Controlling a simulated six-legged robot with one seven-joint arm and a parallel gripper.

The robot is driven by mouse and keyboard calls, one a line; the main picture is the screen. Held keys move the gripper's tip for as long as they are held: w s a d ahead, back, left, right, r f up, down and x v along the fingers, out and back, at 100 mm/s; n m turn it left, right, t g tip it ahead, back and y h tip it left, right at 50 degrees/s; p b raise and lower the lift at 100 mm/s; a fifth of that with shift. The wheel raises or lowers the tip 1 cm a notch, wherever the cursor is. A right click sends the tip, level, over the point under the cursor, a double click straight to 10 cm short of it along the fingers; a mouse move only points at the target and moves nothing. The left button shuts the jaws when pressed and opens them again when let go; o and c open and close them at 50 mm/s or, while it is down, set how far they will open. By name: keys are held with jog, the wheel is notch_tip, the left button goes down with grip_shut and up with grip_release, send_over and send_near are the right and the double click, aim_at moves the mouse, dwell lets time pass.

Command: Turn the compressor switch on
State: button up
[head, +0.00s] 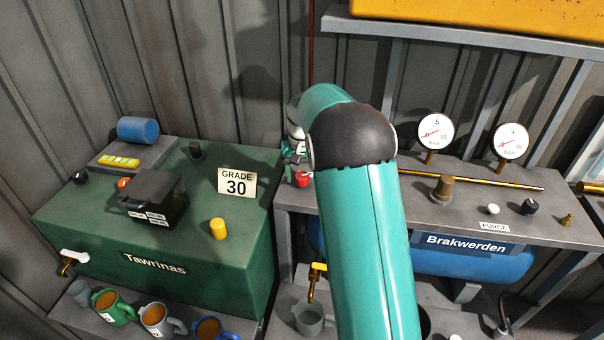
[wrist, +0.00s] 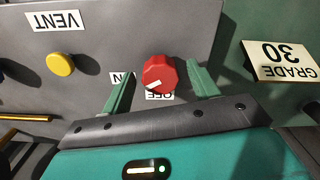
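The compressor switch is a red knob (wrist: 160,73) on a grey panel, with a white mark on its lower-left side in the wrist view. An OFF label (wrist: 160,96) is just below it, and a partly hidden label ending in N (wrist: 122,78) is to its left. In the head view the knob (head: 303,179) is at the left end of the bench over the blue Brakwerden tank (head: 475,262). My gripper (wrist: 160,82) is open, one green finger on each side of the knob, with gaps visible. In the head view the gripper (head: 293,156) is partly hidden behind my arm.
A green Tawrinas box (head: 240,270) with a GRADE 30 sign (head: 237,185) stands left of the knob. A yellow button (wrist: 60,64) with a VENT label (wrist: 57,21) shares the panel. Gauges (head: 435,131) stand right. Several mugs (head: 158,318) are in front, below.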

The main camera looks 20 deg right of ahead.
aim_at(302, 176)
notch_tip(302, 176, up, 14)
dwell(0.6)
jog(key=shift+s, duration=0.1)
jog(key=s+a+r+n+t, duration=0.15)
jog(key=s+a+r, duration=0.25)
jog(key=s, duration=0.5)
jog(key=s+a+r+n+t, duration=0.15)
jog(key=s+a+r, duration=0.25)
jog(key=s, duration=0.4)
jog(key=s+a+f+t, duration=0.1)
jog(key=s+a+f, duration=0.1)
jog(key=s, duration=0.6)
jog(key=s+a+f+n+t, duration=0.1)
jog(key=s+f, duration=0.3)
jog(key=s, duration=0.4)
jog(key=shift+s+a+f+t, duration=0.2)
jog(key=shift+s+a+t, duration=0.15)
jog(key=shift+a, duration=0.5)
